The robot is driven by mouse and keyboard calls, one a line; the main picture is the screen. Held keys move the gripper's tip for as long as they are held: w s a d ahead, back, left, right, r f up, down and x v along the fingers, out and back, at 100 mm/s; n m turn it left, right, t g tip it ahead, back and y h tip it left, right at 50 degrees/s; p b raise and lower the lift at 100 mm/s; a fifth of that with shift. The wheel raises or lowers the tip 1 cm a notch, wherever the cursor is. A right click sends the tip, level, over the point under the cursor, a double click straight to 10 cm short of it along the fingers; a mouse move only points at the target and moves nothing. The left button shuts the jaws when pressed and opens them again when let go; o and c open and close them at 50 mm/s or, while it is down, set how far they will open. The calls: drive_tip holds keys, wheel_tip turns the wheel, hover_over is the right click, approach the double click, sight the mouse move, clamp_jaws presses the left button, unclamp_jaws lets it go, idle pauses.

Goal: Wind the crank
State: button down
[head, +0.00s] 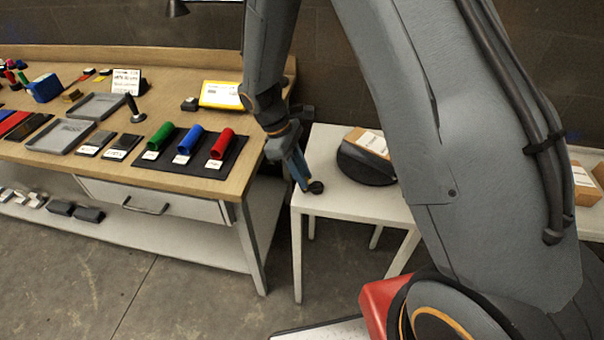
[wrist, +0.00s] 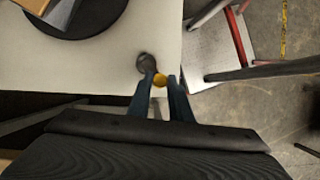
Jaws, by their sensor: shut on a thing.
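In the head view my gripper (head: 306,186) reaches down at the table's front left corner. A dark round end of the crank (head: 316,187) shows just right of the fingers. The handle itself is hidden there.
A black round turntable (head: 358,171) with a cardboard box (head: 368,144) stands on the white table. A wooden workbench (head: 215,185) to the left holds green, blue and red cylinders on a dark mat. A gap of floor separates bench and table.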

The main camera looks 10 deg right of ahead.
drive_tip(key=c, duration=1.6)
unclamp_jaws()
drive_tip(key=shift+c, duration=0.2)
drive_tip(key=b+v, duration=0.2)
drive_tip(key=v, duration=0.5)
drive_tip(key=shift+a+r, duration=0.15)
drive_tip(key=shift+r, duration=0.2)
drive_tip(key=shift+w, duration=0.1)
drive_tip(key=s+d+r+m+t+y, duration=0.3)
drive_tip(key=s+d+r+m+y, duration=0.1)
drive_tip(key=s+d+m, duration=0.6)
drive_tip(key=s+m, duration=0.2)
drive_tip(key=s, duration=0.1)
drive_tip(key=shift+s+m+b, duration=0.3)
drive_tip(key=shift+s, duration=0.05)
